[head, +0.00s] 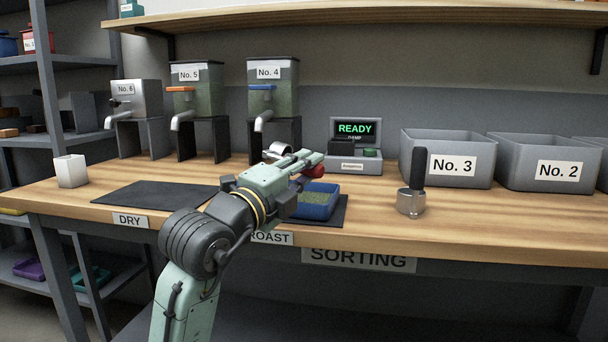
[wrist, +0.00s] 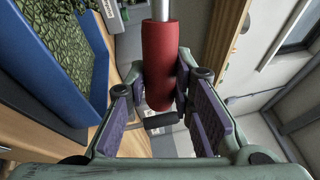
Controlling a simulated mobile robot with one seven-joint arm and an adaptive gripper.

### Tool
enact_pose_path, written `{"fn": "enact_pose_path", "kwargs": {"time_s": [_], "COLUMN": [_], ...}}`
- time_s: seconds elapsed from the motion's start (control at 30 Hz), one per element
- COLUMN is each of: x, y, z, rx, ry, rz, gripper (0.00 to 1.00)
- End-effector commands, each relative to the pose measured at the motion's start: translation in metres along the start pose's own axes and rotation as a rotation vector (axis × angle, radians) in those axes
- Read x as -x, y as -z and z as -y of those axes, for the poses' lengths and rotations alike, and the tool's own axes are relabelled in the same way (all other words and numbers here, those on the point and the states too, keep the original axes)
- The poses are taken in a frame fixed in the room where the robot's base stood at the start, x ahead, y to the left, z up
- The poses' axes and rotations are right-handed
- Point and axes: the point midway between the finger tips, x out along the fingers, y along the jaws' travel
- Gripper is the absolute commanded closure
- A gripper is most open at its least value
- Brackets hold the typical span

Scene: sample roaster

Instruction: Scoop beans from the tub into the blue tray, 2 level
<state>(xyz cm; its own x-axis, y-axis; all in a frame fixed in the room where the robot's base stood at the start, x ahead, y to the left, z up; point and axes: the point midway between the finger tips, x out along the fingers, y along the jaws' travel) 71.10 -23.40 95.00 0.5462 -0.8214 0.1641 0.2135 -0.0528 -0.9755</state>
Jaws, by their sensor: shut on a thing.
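My gripper (head: 308,160) is shut on the red handle (wrist: 158,62) of a tool with a thin metal shaft. In the head view the red handle (head: 315,172) shows at the fingertips. A silvery curved piece (head: 279,149), perhaps the tool's bowl, shows just left of the gripper; its contents cannot be seen. The blue tray (head: 318,212) stands on the dark mat just below and right of the gripper, with green beans in it. It also shows at the left of the wrist view (wrist: 65,95). Grey tubs marked No. 3 (head: 420,172) and No. 2 (head: 518,178) stand at the right; their insides are hidden.
Dispensers No. 6, No. 5 (head: 205,98) and No. 4 (head: 283,98) stand behind. A black-handled metal cup (head: 411,202) stands right of the tray. A white cup (head: 70,171) stands far left.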

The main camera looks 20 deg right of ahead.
Motion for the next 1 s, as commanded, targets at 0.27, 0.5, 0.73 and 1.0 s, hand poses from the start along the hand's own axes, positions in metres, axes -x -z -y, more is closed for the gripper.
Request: {"fn": "enact_pose_path", "kwargs": {"time_s": [0.27, 0.5, 0.73, 1.0], "x": [0.003, 0.004, 0.004, 0.004], "y": [0.001, 0.002, 0.002, 0.002], "z": [-0.014, -0.021, -0.023, -0.023], "rx": [-0.150, -0.272, -0.333, -0.339], "ry": [0.001, 0.000, 0.001, 0.001], "rz": [-0.023, -0.045, -0.055, -0.056], "gripper": [1.00, 1.00, 1.00, 1.00]}}
